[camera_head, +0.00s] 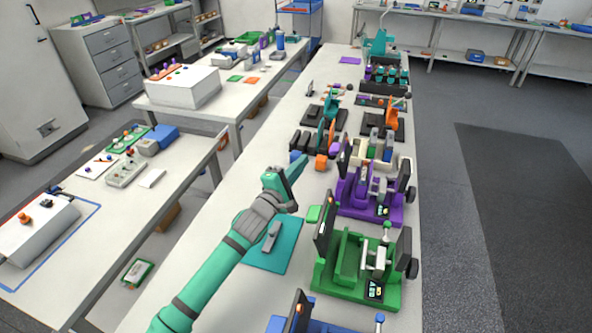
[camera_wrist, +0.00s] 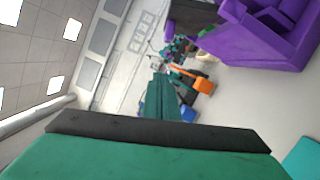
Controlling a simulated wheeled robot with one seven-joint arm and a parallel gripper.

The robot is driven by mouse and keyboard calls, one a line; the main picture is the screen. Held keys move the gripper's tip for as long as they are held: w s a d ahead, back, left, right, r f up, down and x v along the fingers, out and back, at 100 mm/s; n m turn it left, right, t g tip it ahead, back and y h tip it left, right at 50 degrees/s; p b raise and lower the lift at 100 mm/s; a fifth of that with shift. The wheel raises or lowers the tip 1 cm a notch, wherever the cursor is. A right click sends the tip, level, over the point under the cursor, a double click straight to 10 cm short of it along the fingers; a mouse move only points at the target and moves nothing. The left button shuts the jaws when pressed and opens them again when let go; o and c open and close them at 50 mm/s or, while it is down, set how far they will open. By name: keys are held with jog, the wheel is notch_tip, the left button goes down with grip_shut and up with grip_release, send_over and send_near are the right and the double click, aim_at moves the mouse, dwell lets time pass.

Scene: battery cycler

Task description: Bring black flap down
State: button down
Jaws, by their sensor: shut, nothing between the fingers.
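A green cycler (camera_head: 362,280) stands on the long white table with a black flap (camera_head: 325,226) upright on its left side. Behind it a purple cycler (camera_head: 375,208) has another black flap (camera_head: 343,163) upright on its left side. In the wrist view the purple cycler (camera_wrist: 275,35) is at the upper right, with a dark panel (camera_wrist: 195,17) beside it. My gripper (camera_head: 299,163) is shut and empty, left of the purple cycler and apart from both flaps. Its fingers show in the wrist view (camera_wrist: 172,92). Which flap is meant I cannot tell.
A teal mat (camera_head: 268,252) lies under my arm with a small grey object on it. A small green block (camera_head: 313,214) is beside the green cycler. Black and orange items (camera_head: 322,160) stand just beyond my gripper. A blue cycler (camera_head: 300,318) is at the near edge.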

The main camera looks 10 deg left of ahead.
aim_at(340, 156)
jog(key=w+d+r, duration=0.1)
jog(key=w+d, duration=0.2)
jog(key=d, duration=0.2)
jog(key=shift+w+d+r, duration=0.3)
jog(key=shift+w+d, duration=0.05)
jog(key=shift+d, duration=0.05)
dwell(0.3)
